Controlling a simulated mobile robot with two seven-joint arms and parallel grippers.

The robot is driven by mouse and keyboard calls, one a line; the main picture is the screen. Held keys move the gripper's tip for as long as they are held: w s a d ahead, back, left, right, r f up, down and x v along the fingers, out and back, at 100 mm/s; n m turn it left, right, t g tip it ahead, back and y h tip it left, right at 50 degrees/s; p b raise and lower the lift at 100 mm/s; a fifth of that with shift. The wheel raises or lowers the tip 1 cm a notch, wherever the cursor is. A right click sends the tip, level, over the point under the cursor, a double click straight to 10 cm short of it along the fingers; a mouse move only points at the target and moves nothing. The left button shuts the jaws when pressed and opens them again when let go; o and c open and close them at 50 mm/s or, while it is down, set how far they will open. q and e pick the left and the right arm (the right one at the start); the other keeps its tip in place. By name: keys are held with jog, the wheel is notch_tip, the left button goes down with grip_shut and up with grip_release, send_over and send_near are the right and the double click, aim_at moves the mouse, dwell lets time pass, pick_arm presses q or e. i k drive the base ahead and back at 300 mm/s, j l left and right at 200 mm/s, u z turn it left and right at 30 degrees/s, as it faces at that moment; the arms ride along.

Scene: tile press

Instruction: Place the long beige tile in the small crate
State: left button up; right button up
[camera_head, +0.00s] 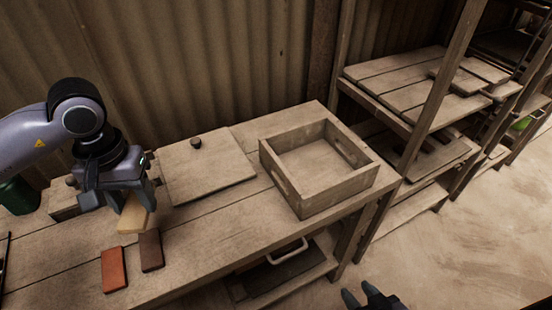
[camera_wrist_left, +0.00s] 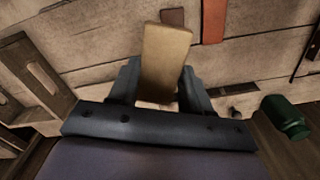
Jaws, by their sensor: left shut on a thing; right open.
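The long beige tile (camera_head: 133,216) is held in my left gripper (camera_head: 128,192), above the left part of the wooden workbench. In the left wrist view the beige tile (camera_wrist_left: 166,58) stands out between the two dark fingers of my left gripper (camera_wrist_left: 158,88), which are shut on it. The small wooden crate (camera_head: 345,186) stands on the bench to the right, apart from the gripper, and its visible inside is empty. In the left wrist view part of a crate (camera_wrist_left: 50,90) shows at the left edge. My right gripper (camera_head: 374,300) is open at the bottom edge of the head view, off the bench.
An orange-red tile (camera_head: 114,270) and a brown tile (camera_head: 151,250) lie on the bench near the held tile. A flat board with a dark knob (camera_head: 208,168) lies between gripper and crate. A green container (camera_head: 18,195) stands far left. Shelves (camera_head: 410,85) stand right.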

aim_at(315, 171)
jog(key=i+l+z, duration=0.25)
jog(key=l+z, duration=0.2)
jog(key=i+l+z, duration=0.3)
jog(key=z, duration=0.15)
jog(key=l, duration=0.1)
